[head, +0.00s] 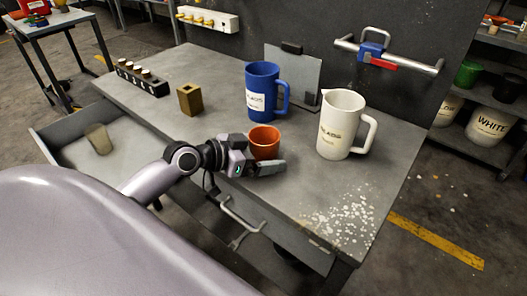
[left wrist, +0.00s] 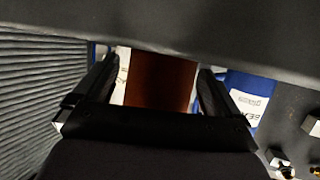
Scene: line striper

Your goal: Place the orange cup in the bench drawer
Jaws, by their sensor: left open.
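The orange cup (head: 264,139) stands upright on the bench near its front edge. My left gripper (head: 257,167) is at the near side of the cup, low over the bench top. In the left wrist view the cup (left wrist: 160,82) fills the space between the two open fingers (left wrist: 158,90), with small gaps on both sides. The bench drawer (head: 67,160) is pulled out at the left front of the bench, with a tan object (head: 98,138) inside. My right gripper is not in view.
A blue jug (head: 262,92) stands just behind the cup, and a white jug (head: 341,125) to its right. A brass block (head: 190,99) and a black rack (head: 142,78) are at the left. White flecks (head: 345,222) cover the bench's right front corner.

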